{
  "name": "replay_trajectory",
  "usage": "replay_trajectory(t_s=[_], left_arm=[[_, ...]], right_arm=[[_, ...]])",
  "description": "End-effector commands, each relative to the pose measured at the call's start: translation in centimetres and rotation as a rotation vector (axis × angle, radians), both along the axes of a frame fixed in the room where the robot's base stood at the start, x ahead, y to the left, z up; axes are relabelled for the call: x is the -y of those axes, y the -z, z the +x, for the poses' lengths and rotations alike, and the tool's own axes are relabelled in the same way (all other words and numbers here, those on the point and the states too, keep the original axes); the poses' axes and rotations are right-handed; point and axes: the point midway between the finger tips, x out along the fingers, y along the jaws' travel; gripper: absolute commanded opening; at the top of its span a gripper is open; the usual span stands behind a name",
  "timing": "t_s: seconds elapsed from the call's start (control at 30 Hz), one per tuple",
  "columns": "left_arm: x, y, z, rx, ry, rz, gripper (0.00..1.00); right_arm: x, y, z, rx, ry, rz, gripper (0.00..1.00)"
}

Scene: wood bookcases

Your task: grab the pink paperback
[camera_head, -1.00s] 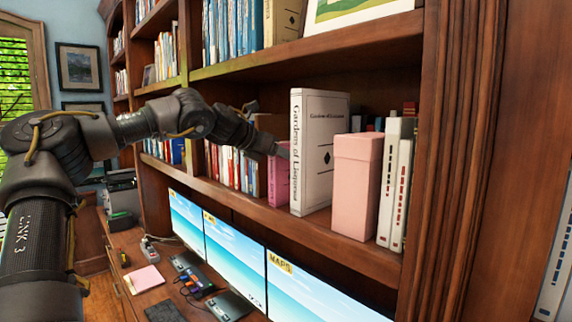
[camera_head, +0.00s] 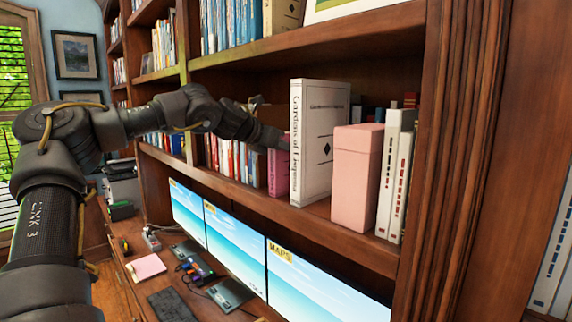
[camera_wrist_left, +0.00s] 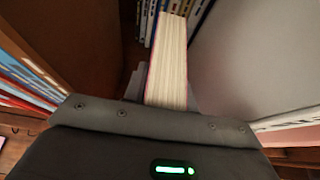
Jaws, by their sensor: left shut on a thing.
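The pink paperback (camera_head: 278,174) stands upright on the middle shelf, just left of the large white book (camera_head: 318,145). My left gripper (camera_head: 280,142) reaches in from the left and is at its upper part. In the left wrist view, the paperback's cream page edge (camera_wrist_left: 167,62) shows between the fingers (camera_wrist_left: 165,98), which are shut on it. The book still appears to be at shelf level. My right gripper is not in view.
The white book stands close on the right, with a pink box (camera_head: 356,178) and white volumes (camera_head: 395,175) beyond. A row of books (camera_head: 232,160) is on the left. The upper shelf (camera_head: 310,50) is overhead; monitors (camera_head: 240,240) stand below.

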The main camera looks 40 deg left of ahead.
Motion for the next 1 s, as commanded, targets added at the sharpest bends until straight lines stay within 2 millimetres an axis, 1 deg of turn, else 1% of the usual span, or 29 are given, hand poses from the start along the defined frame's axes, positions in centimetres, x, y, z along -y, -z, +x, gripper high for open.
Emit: replay_trajectory(t_s=[0.33,0.47,0.53,0.57,0.87,1.0], left_arm=[[0.0,-0.1,0.0,0.001,0.000,0.001,0.00],[0.0,-0.2,-0.2,0.002,-0.001,0.002,0.00],[0.0,-0.4,-0.4,0.003,0.000,0.002,0.00],[0.0,-0.7,-0.4,0.004,-0.001,0.004,0.00],[0.0,-6.8,-0.4,0.004,-0.003,0.005,0.00],[-0.2,-6.7,-3.2,0.006,0.000,0.000,0.00]], right_arm=[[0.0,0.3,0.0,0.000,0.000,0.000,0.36],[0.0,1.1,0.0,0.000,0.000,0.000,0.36],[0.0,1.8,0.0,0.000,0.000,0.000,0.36],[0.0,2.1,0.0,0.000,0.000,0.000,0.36],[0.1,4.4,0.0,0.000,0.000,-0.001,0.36],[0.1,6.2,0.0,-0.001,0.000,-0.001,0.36]])
